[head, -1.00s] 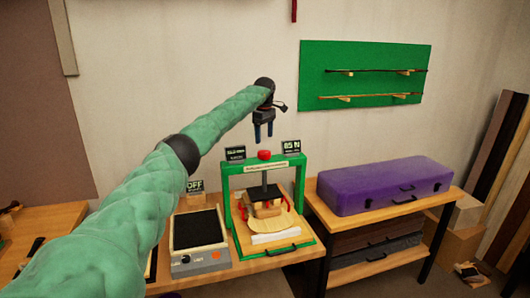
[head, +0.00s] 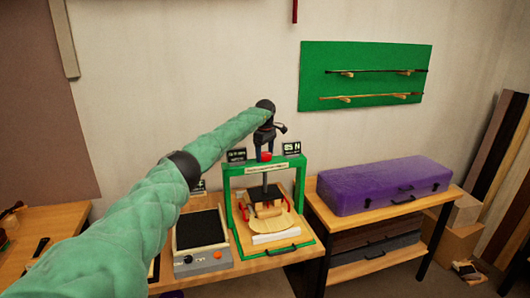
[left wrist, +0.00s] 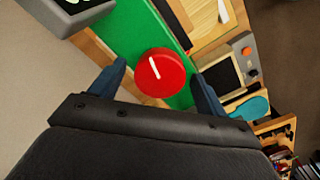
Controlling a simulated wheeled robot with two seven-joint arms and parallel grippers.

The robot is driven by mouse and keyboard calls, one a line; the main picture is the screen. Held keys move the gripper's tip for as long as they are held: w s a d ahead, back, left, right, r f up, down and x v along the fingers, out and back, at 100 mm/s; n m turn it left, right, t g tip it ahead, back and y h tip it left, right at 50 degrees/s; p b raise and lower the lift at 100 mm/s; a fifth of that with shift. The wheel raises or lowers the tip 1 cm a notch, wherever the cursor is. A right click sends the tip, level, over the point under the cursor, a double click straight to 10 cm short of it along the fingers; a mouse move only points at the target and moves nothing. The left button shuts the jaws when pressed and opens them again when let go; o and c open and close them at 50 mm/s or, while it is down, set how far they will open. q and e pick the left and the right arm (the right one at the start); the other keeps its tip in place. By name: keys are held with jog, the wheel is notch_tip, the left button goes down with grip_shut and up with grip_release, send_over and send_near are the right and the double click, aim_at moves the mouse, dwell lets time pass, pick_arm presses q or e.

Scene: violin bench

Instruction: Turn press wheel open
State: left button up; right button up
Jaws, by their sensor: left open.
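The green press (head: 228,200) stands on the bench, with a red wheel (head: 266,157) on top of its crossbar. In the left wrist view the wheel (left wrist: 160,72) is a round red knob with a white line. My left gripper (head: 264,150) is pointing down at the wheel. Its two blue fingers (left wrist: 157,85) are open, one on each side of the wheel, with gaps showing. Under the press, a wooden violin body (head: 270,222) with red clamps lies beneath the press's dark screw. My right gripper is not in view.
Two small black displays stand by the crossbar, left (head: 237,155) and right (head: 291,149). A hot plate (head: 200,232) sits left of the press. A purple case (head: 385,186) lies on the right shelf. Bows hang on a green board (head: 365,60).

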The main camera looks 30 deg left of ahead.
pick_arm(q)
jog(key=c, duration=1)
jog(key=shift+o, duration=0.2)
